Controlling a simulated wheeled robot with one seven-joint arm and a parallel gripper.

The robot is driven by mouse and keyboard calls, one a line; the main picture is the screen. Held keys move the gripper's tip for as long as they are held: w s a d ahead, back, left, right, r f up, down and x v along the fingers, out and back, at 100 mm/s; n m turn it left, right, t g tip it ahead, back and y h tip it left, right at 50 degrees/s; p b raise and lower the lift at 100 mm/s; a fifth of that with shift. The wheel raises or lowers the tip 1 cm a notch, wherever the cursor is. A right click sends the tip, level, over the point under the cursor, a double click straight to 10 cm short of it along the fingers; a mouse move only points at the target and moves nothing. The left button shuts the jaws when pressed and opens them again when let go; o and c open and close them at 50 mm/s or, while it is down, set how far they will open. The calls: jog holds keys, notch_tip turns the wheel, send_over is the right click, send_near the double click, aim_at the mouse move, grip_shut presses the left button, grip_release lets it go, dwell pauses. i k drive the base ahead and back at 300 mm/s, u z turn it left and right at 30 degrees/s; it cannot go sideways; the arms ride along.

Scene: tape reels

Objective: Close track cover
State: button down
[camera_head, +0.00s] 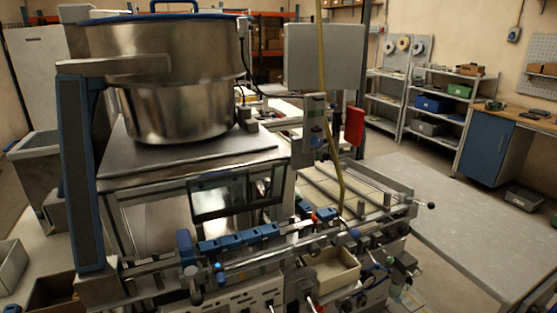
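A long metal track (290,252) runs along the front of the machine, below a small dark screen (219,197). Several blue blocks (238,237) sit along it, and a blue upright clamp-like part (186,247) stands at its left. At the right, a flat slatted bed (345,188) adjoins the track, with a black-knobbed lever (431,205) sticking out. I cannot tell which part is the track cover, or whether it is open or shut. My gripper is not in view.
A large steel bowl (178,105) stands on the machine top. A yellow hose (325,90) hangs in front of a grey box (325,57). A cream bin (332,270) sits below the track. A grey table (470,225) at right is clear; shelves (440,100) stand behind.

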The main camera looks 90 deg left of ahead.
aim_at(208, 217)
jog(key=u, duration=4.3)
